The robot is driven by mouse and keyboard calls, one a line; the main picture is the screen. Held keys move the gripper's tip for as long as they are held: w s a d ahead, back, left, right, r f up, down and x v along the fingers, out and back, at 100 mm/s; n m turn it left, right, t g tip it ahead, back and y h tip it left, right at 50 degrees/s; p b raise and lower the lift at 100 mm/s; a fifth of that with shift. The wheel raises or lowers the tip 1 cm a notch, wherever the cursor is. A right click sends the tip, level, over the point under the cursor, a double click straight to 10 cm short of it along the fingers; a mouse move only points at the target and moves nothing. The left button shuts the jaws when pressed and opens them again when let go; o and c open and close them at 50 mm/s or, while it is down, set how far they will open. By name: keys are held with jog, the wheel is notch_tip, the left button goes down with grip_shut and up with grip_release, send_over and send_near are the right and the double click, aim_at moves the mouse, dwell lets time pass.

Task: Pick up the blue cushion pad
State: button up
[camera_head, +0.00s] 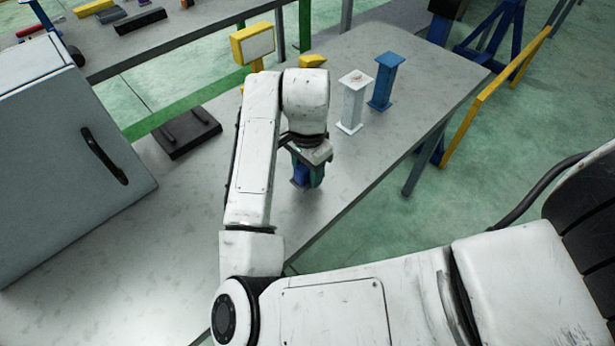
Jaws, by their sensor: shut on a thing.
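My gripper (308,176) points down over the grey table, near its front edge. It is shut on a small blue thing, which I take to be the blue cushion pad (300,175). Only part of the pad shows between the fingers; my arm and gripper hide the rest. I cannot tell whether the pad touches the table or hangs just above it.
A white post (352,103) and a blue post (384,82) stand upright behind and right of my gripper. A black block (187,132) lies left. A grey cabinet (60,160) stands at far left. A yellow-framed box (253,44) is behind my arm. Yellow rail (492,100) at right.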

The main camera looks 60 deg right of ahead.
jog(key=s+a+r+p, duration=0.1)
jog(key=s+r, duration=0.9)
jog(key=s, duration=0.4)
jog(key=shift+a+p, duration=0.3)
jog(key=o, duration=0.6)
jog(key=shift+f, duration=0.1)
jog(key=c, duration=0.4)
jog(key=shift+w, duration=0.1)
